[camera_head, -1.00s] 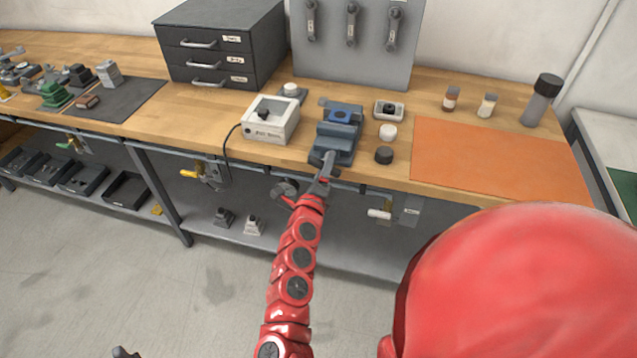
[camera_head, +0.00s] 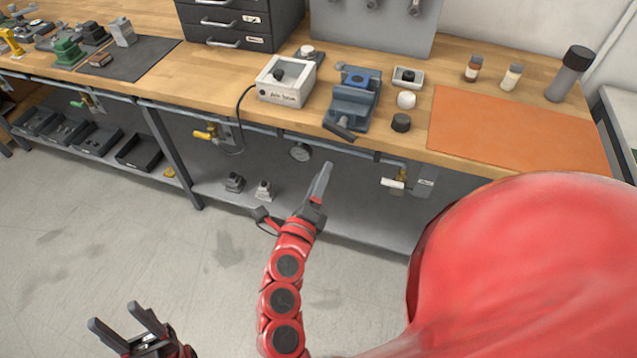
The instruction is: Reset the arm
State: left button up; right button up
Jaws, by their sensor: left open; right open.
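My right arm (camera_head: 284,290) is red and segmented and reaches up the middle of the view. Its gripper (camera_head: 292,191) is open and empty, in front of the bench and below its front edge. It is apart from the blue vise (camera_head: 352,100) on the bench. My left gripper (camera_head: 117,315) shows at the bottom left, open and empty over the floor. Most of the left arm is out of view.
The wooden bench (camera_head: 410,155) carries a white box (camera_head: 285,82), a dark drawer cabinet (camera_head: 235,40), an orange mat (camera_head: 520,130) and small bottles. The floor in front is clear.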

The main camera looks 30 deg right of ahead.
jog(key=shift+s+a, duration=0.5)
